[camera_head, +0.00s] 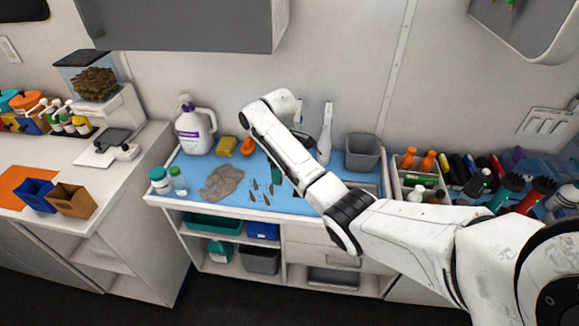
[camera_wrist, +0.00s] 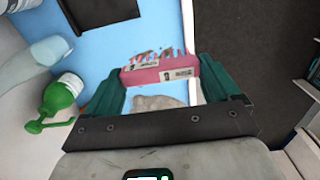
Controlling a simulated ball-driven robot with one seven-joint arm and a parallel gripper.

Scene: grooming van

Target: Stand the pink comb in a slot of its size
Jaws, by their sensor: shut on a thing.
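The pink comb (camera_wrist: 158,73) shows in the wrist view, lying crosswise between the two green fingers of my gripper (camera_wrist: 163,68). My gripper is shut on it, one finger at each end. Pale labels are on its body, and its teeth point toward the top of the picture, over the blue mat. In the head view my arm hides the comb and most of the gripper; only a bit of green finger (camera_head: 276,174) shows above the blue-topped counter (camera_head: 215,203). I cannot make out a slotted holder in either view.
A green-topped spray bottle (camera_wrist: 62,92) is close left of the gripper in the wrist view. A dark box-like thing (camera_wrist: 100,12) is at its top.

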